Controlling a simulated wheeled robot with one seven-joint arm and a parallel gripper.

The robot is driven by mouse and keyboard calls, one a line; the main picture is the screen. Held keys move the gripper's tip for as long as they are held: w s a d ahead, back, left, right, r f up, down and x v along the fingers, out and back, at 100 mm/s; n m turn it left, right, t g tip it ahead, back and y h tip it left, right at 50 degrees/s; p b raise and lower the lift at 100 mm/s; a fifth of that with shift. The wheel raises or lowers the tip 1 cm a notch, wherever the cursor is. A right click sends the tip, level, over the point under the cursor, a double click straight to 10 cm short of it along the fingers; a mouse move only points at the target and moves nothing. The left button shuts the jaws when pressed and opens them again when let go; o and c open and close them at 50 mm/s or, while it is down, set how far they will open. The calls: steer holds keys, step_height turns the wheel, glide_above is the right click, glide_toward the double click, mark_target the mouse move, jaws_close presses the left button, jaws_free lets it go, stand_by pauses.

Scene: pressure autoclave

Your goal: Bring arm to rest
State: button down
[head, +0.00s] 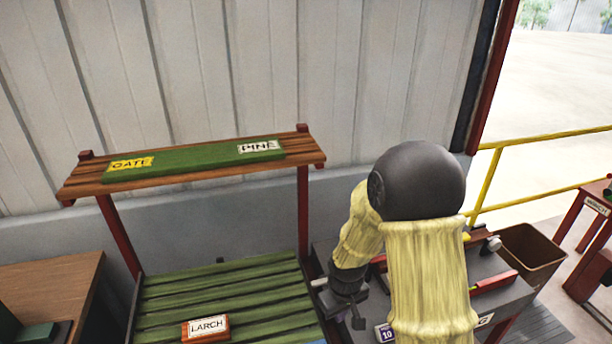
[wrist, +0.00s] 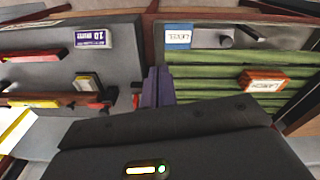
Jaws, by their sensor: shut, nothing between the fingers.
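My arm, in a pale yellow sleeve with a dark round joint, is bent and reaches downward in the head view. My gripper (head: 352,308) hangs low, near the seam between the green slatted bench (head: 220,282) and the grey worktop (head: 400,262). In the wrist view the fingers of my gripper (wrist: 156,88) are together with nothing between them. The slatted bench lies to their right and the grey worktop to their left. The sleeve hides part of the worktop in the head view.
A block marked LARCH (head: 205,327) lies on the slatted bench. Above the bench, a shelf (head: 290,147) carries a green board with GATE and PINE labels. The worktop holds a red bar (head: 494,282) and a purple label (head: 385,333). A brown bin (head: 530,250) and yellow railing (head: 545,138) stand right.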

steer(key=s+d+r+m+t, duration=0.1)
steer(key=s+d+r+m, duration=0.4)
steer(key=s+r, duration=0.5)
steer(key=shift+s+d+r+m+t, duration=0.25)
steer(key=shift+d+r, duration=0.35)
steer(key=shift+d, duration=0.5)
steer(key=shift+w, duration=0.1)
